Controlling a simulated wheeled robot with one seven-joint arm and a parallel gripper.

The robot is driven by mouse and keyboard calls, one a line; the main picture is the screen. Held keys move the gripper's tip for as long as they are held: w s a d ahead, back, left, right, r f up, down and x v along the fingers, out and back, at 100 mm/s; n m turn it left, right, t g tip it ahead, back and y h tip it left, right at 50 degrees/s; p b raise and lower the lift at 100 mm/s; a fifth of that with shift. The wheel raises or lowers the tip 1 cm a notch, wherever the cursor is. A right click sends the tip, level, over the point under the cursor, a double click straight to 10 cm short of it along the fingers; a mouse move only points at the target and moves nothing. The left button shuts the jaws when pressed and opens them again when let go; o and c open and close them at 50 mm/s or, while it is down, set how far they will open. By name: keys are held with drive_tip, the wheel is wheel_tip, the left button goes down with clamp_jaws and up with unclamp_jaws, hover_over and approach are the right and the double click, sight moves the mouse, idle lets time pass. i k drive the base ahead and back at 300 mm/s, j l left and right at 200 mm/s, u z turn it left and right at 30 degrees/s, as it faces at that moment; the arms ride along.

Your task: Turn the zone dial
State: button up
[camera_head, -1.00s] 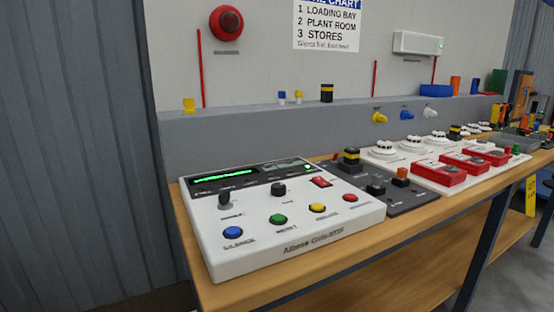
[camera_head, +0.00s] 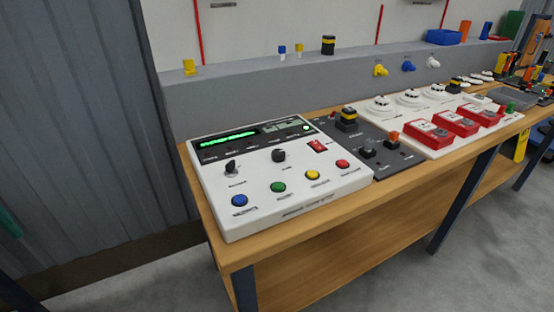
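The white alarm control panel (camera_head: 215,195) sits on the near left end of the wooden bench. A round black dial (camera_head: 278,155) stands in the middle of the panel, with a label below it too small to read; I take it for the zone dial. A black key-like switch (camera_head: 231,167) is to its left and a red rocker switch (camera_head: 317,146) to its right. Blue (camera_head: 239,200), green (camera_head: 278,187), yellow (camera_head: 312,175) and red (camera_head: 342,164) buttons line the front. A lit green display (camera_head: 228,138) is at the back. My gripper is not in view.
A dark grey board (camera_head: 390,165) with knobs and a black-yellow beacon (camera_head: 347,119) stands right of the panel. Further right, a white board holds red call points (camera_head: 427,134) and detectors. A grey ledge (camera_head: 240,100) runs behind. Floor in front of the bench (camera_head: 370,270) is clear.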

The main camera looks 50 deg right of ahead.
sight(278, 155)
drive_tip(key=i+j+z, duration=0.1)
drive_tip(key=z, duration=0.25)
drive_tip(key=i+j+z, duration=0.15)
drive_tip(key=z, duration=0.2)
drive_tip(key=i+j+z, duration=0.1)
drive_tip(key=z, duration=0.3)
drive_tip(key=j, duration=0.1)
